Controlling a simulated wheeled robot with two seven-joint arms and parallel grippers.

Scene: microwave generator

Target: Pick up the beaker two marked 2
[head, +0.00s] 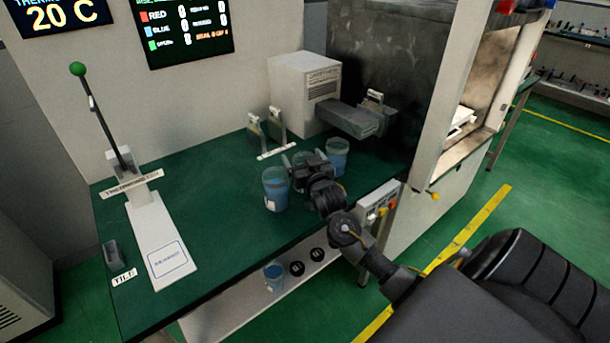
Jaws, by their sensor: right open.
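Several clear beakers with blue liquid are in the head view. One beaker (275,190) stands on the green table just left of my right gripper (303,161). Another beaker (337,157) stands behind and to the right of the gripper. A third beaker (301,157) shows partly behind the fingers, mostly hidden. I cannot read a number 2 on any of them. My right gripper is open and low over the table among these beakers. I cannot tell whether it touches one. My left gripper is out of view.
A grey-white machine (302,88) with a protruding arm stands at the back of the table. A green-knobbed lever (98,120) stands at the left. A small beaker (274,276) and black knobs (317,254) are below the front edge. The table's left middle is clear.

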